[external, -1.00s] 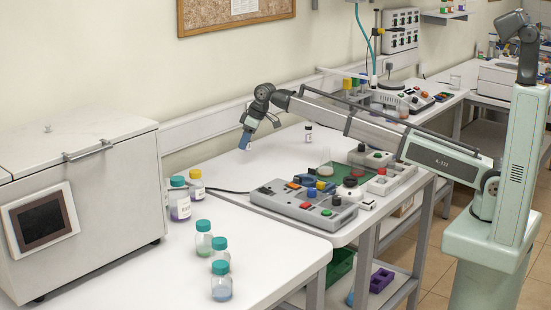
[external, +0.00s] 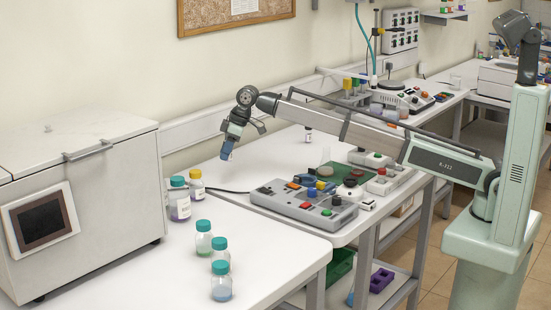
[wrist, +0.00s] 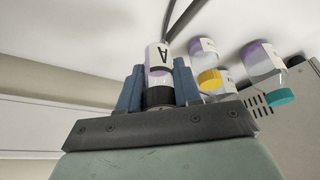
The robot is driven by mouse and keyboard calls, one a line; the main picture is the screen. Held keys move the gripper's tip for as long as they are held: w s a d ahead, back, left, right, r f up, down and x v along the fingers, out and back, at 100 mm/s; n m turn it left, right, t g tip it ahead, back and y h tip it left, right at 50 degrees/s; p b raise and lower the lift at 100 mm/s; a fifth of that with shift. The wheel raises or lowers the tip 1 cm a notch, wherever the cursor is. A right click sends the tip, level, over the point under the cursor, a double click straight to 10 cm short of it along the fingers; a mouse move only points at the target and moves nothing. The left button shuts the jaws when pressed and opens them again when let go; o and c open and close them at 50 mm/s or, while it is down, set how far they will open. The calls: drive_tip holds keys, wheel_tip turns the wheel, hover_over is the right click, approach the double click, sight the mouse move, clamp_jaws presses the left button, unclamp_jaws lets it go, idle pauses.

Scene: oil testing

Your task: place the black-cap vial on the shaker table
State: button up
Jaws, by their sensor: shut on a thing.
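My gripper (external: 226,152) is above the near-left part of the white bench. In the wrist view, its blue fingers are shut around the black-cap vial (wrist: 159,62), near the cap. This vial is clear, with purple contents and a white label marked "A". Its black cap (wrist: 159,97) is toward the palm. In the external view, I cannot make out the held vial behind the fingers. I cannot tell for sure which device is the shaker table.
Bottles with yellow (external: 196,185) and teal caps (external: 179,198) stand beside the grey cabinet (external: 85,190). A button box (external: 300,202) and a green board lie right of my gripper. The bench's middle is clear.

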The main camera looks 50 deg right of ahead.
drive_tip(key=s+a+n+g, duration=0.1)
drive_tip(key=s+a+n, duration=0.1)
drive_tip(key=s+a, duration=0.85)
drive_tip(key=s+a+n, duration=0.2)
drive_tip(key=s+a, duration=0.5)
drive_tip(key=a, duration=0.7)
drive_tip(key=shift+m+y, duration=0.3)
drive_tip(key=shift+m, duration=0.3)
drive_tip(key=shift+w+d+f, duration=0.1)
drive_tip(key=shift+w+f, duration=0.1)
drive_tip(key=shift+f, duration=1.4)
drive_tip(key=shift+w+f, duration=0.15)
drive_tip(key=shift+f, duration=1.45)
drive_tip(key=shift+w+d+f, duration=0.1)
drive_tip(key=shift+w+f, duration=0.1)
drive_tip(key=shift+f, duration=1.4)
drive_tip(key=shift+f, duration=0.1)
drive_tip(key=o, duration=1)
drive_tip(key=v, duration=1.2)
drive_tip(key=shift+s, duration=0.15)
